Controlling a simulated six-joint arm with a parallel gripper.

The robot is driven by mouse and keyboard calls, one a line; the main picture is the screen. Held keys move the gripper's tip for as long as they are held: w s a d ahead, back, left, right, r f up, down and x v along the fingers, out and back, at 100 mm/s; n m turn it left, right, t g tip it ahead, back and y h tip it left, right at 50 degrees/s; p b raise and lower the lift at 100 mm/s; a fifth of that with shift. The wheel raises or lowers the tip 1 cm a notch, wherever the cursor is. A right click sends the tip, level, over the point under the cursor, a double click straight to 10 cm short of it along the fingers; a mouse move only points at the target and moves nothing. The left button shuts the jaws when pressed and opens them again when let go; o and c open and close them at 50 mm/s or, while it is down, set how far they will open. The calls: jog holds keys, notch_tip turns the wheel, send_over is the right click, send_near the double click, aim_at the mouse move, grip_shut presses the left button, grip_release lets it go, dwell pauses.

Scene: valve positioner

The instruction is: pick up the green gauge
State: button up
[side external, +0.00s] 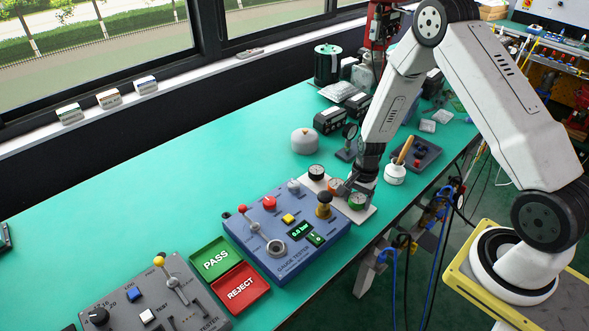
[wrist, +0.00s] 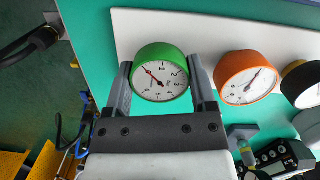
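The green gauge (wrist: 161,75) has a white dial with a red needle. It stands at one end of a white board (wrist: 190,27), beside an orange gauge (wrist: 245,77). In the side view the green gauge (side external: 357,202) shows below my gripper (side external: 352,189), at the board's near right end. In the wrist view my gripper (wrist: 159,68) has one finger on each side of the green gauge, very close to its rim. I cannot tell whether the fingers press on it. The gauge does not look raised from the board. Its underside is hidden.
A black-rimmed gauge (wrist: 302,85) stands beyond the orange one. The blue gauge tester (side external: 262,217) is just left of the board. The PASS tray (side external: 214,257) and REJECT tray (side external: 240,288) lie further left. A white pot with a wooden handle (side external: 395,173) stands behind. The left-back table is clear.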

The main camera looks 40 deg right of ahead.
jog(key=c, duration=0.3)
jog(key=shift+r, duration=0.1)
jog(key=shift+r, duration=0.55)
jog(key=s+a+r, duration=0.3)
jog(key=s+r, duration=0.8)
jog(key=s, duration=0.2)
jog(key=shift+s+r, duration=0.35)
